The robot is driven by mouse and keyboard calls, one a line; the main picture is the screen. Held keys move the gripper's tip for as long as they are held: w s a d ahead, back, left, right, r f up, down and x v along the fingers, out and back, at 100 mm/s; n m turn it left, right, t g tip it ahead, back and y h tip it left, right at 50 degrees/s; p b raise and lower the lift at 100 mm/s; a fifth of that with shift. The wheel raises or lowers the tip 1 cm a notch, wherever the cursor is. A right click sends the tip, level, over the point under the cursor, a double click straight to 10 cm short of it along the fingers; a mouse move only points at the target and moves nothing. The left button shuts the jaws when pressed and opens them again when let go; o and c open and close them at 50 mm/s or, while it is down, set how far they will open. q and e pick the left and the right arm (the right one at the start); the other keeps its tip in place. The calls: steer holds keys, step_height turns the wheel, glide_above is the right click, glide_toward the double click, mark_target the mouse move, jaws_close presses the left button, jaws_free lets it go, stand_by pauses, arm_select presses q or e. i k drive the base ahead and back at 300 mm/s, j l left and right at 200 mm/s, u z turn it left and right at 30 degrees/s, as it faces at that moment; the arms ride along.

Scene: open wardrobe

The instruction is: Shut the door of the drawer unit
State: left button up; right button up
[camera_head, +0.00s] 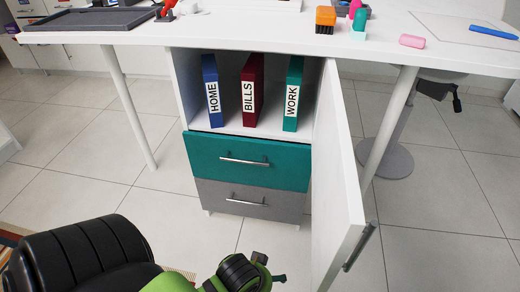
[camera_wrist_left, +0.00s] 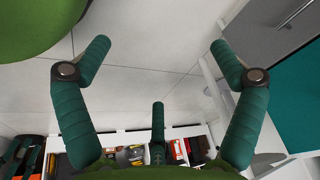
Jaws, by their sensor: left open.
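The white door (camera_head: 335,170) of the drawer unit stands wide open at the unit's right side, swung out toward me. Its grey bar handle (camera_head: 360,247) is near the free edge, on the right-hand face. The unit has a teal drawer (camera_head: 240,172) and a grey drawer (camera_head: 250,207), both closed. My left gripper (camera_head: 268,268) is low in front of the unit, left of the door and apart from it. In the left wrist view, its green fingers (camera_wrist_left: 158,52) are spread with nothing between them. The teal drawer front also shows there at right (camera_wrist_left: 297,100). My right gripper is not seen.
Blue, dark red and white-labelled teal binders (camera_head: 292,95) stand inside the unit above the drawers. A white desktop (camera_head: 250,30) overhangs it. A table leg (camera_head: 388,130) and a grey round stool base (camera_head: 388,161) are right of the door.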

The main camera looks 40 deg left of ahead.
mark_target(339, 222)
steer(key=i+l+u, duration=0.1)
steer(key=l+u, duration=0.15)
steer(key=u, duration=0.15)
steer(key=l+u, duration=0.55)
steer(key=u, duration=0.2)
steer(key=l+u, duration=0.35)
steer(key=k+z, duration=0.1)
steer(key=z, duration=0.3)
